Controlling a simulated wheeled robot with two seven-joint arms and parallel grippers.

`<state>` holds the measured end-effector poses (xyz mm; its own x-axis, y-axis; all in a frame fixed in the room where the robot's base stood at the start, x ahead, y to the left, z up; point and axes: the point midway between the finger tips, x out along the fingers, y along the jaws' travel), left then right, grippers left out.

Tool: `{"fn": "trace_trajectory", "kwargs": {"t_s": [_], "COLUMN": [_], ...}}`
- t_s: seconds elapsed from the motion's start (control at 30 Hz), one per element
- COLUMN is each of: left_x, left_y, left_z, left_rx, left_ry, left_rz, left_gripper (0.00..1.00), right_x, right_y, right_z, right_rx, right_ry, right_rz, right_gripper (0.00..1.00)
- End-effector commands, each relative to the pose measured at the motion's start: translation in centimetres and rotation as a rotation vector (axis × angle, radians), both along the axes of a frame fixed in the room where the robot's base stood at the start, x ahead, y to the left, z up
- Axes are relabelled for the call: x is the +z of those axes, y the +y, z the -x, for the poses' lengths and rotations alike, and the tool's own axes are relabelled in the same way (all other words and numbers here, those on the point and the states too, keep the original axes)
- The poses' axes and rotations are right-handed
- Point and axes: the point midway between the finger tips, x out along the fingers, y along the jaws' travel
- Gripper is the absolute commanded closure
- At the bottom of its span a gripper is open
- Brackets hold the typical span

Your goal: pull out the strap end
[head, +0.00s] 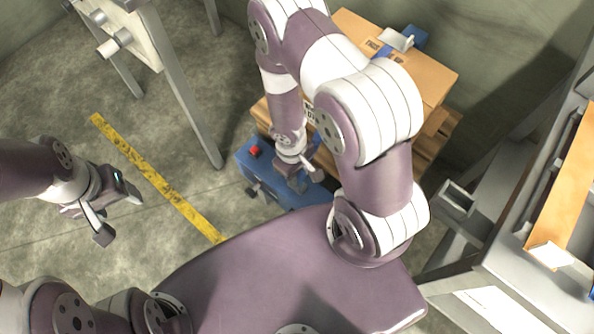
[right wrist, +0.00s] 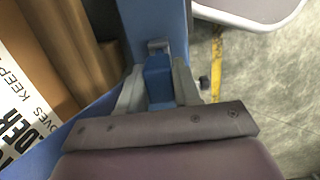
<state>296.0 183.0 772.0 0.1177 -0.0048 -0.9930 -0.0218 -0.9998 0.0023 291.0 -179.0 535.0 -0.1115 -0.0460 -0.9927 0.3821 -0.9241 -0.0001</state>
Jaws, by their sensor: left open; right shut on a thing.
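My right gripper (head: 302,178) is low over a blue machine (head: 250,172) with a red button, beside the box stack. In the right wrist view my right gripper (right wrist: 158,92) is shut, its two grey fingers on either side of a blue piece (right wrist: 158,77), which appears to be the strap end. A small grey part (right wrist: 158,45) sits just beyond it, against a blue surface (right wrist: 152,18). In the head view my arm and fingers hide the held piece. My left gripper (head: 118,212) is open and empty above the floor at the left, well apart from the machine.
A cardboard box (head: 435,78) with a blue and grey item (head: 400,40) on top rests on a wooden pallet (head: 438,130) behind my right arm. A grey-legged stand (head: 178,85) is at upper left. A yellow floor line (head: 155,178) crosses clear floor. A bench (head: 500,262) stands at right.

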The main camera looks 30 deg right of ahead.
Motion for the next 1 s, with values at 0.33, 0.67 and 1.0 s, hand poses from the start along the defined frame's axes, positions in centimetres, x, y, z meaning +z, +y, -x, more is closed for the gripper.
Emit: {"fn": "trace_trajectory", "kwargs": {"t_s": [0.33, 0.67, 1.0], "left_x": [2.2, 3.3, 4.1], "left_y": [0.0, 0.0, 0.0], "left_z": [0.0, 0.0, 0.0], "left_rx": [0.000, 0.000, 0.000], "left_ry": [0.000, 0.000, 0.000], "left_rz": [0.000, 0.000, 0.000], "left_gripper": [0.35, 0.35, 0.35], "right_x": [2.2, 3.4, 4.2], "right_y": [0.0, 0.0, 0.0], "right_z": [0.0, 0.0, 0.0], "right_rx": [0.000, 0.000, 0.000], "right_ry": [0.000, 0.000, 0.000], "right_rz": [0.000, 0.000, 0.000], "right_gripper": [0.98, 0.98, 0.98]}}
